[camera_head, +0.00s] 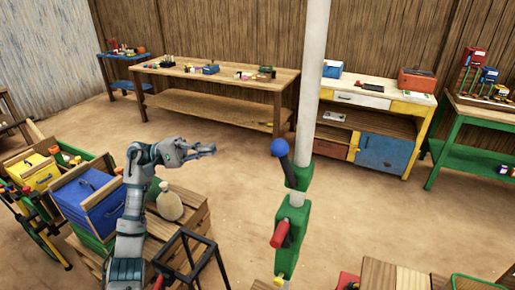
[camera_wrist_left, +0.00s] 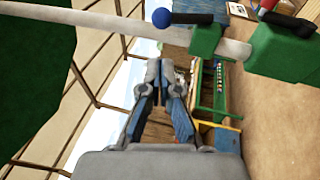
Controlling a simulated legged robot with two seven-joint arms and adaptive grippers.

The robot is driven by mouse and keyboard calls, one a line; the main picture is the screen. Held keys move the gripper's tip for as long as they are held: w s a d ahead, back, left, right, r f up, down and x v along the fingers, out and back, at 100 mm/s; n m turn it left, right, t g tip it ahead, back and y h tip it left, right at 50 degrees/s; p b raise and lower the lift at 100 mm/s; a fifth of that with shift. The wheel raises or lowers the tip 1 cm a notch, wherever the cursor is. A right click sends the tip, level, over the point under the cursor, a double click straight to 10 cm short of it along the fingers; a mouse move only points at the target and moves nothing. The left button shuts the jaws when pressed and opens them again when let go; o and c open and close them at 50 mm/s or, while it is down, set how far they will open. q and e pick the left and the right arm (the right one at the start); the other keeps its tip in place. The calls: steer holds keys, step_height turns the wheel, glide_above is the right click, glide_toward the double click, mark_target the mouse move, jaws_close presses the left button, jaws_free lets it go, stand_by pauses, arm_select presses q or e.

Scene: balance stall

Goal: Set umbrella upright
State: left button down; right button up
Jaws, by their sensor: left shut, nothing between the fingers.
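The umbrella's white pole (camera_head: 311,85) rises through the middle of the head view, close to vertical with its upper end slightly to the right. It carries a green collar (camera_head: 298,175) with a blue-knobbed black lever (camera_head: 281,150), and a lower green housing (camera_head: 291,238) with a red handle (camera_head: 280,234). The canopy is out of the head view; a dark green surface (camera_wrist_left: 35,60) in the left wrist view may be part of it. My left gripper (camera_head: 213,149) is shut and empty, left of the pole and apart from it. My right gripper is not in view.
Wooden crates (camera_head: 190,215) with a sack (camera_head: 169,204) stand below my left arm, beside a blue drawer box (camera_head: 90,205). A black frame (camera_head: 190,262) stands at the front. A long wooden table (camera_head: 215,75) and a yellow-blue bench (camera_head: 380,155) line the back. The sandy floor between is clear.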

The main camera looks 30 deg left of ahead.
arm_select(q)
glide_toward(275, 142)
steer(key=f, duration=0.2)
steer(key=d+r+y+p, duration=0.1)
steer(key=d, duration=0.1)
steer(key=w+d+r+y+p, duration=0.1)
steer(key=d+p, duration=0.1)
steer(key=d, duration=0.1)
steer(key=w+d+r+m+g+y+p, duration=0.1)
steer(key=d+r+p, duration=0.1)
steer(key=shift+w+d, duration=0.15)
steer(key=shift+w, duration=0.05)
steer(key=d+p, duration=0.1)
steer(key=d+y+p, duration=0.1)
steer(key=shift+w+d+r+m+y, duration=0.1)
steer(key=shift+d+r+m+y, duration=0.05)
steer(key=shift+d+m+y, duration=0.15)
steer(key=shift+d, duration=0.1)
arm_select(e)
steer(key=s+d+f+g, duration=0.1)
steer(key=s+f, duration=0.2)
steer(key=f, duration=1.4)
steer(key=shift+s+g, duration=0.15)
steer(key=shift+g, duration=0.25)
